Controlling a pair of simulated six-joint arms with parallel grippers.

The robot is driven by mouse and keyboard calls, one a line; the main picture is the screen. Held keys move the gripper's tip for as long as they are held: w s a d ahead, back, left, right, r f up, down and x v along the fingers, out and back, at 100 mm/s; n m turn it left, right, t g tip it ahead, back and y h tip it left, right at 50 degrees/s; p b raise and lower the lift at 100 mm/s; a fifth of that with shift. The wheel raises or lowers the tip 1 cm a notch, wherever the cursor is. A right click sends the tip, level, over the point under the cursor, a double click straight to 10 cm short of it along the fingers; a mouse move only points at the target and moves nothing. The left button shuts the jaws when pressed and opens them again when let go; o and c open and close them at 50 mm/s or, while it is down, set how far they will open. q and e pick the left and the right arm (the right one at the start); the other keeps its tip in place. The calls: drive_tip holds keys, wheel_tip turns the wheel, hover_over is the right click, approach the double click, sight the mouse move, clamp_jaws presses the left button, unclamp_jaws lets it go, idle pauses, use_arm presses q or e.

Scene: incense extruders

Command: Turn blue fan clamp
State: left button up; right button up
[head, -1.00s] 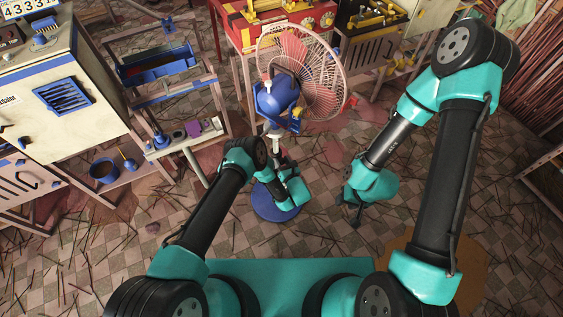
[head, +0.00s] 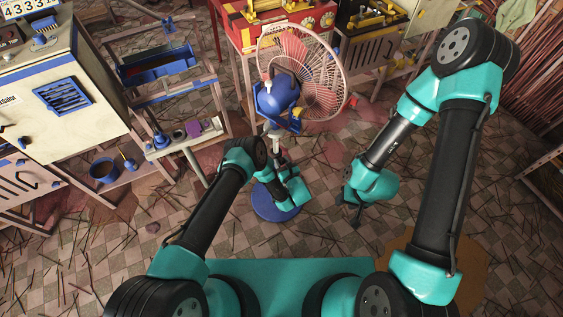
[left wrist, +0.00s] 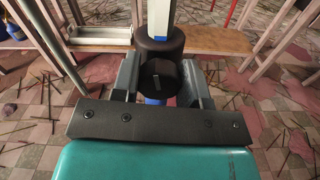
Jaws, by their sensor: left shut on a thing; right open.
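The fan has a pale round wire cage (head: 325,75), a blue motor housing (head: 278,95), a pale pole and a round blue base (head: 275,207) on the floor. In the left wrist view its pole (left wrist: 158,15) passes through a black clamp (left wrist: 150,40) with a dark knob bearing a small light mark. My left gripper (left wrist: 160,80) has one finger on each side of the knob and is shut on it. In the head view the arm mostly hides the clamp. My right gripper (head: 355,215) is open and empty, low to the right of the fan.
A pale cabinet (head: 95,75) and a metal rack with a blue tray (head: 160,68) stand at the left. Thin sticks litter the checkered floor (head: 215,235). Floor between the fan and right arm is mostly clear.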

use_arm(q)
drive_tip(key=n, duration=0.4)
drive_tip(key=shift+s+a, duration=0.1)
drive_tip(key=n, duration=0.4)
drive_tip(key=shift+n, duration=0.4)
drive_tip(key=n, duration=0.4)
drive_tip(key=shift+a+f+n, duration=0.15)
drive_tip(key=shift+n, duration=2.05)
drive_tip(key=o, duration=0.9)
drive_tip(key=shift+s, duration=0.1)
drive_tip(key=v, duration=1.7)
drive_tip(key=shift+s+d, duration=0.1)
drive_tip(key=shift+d, duration=0.1)
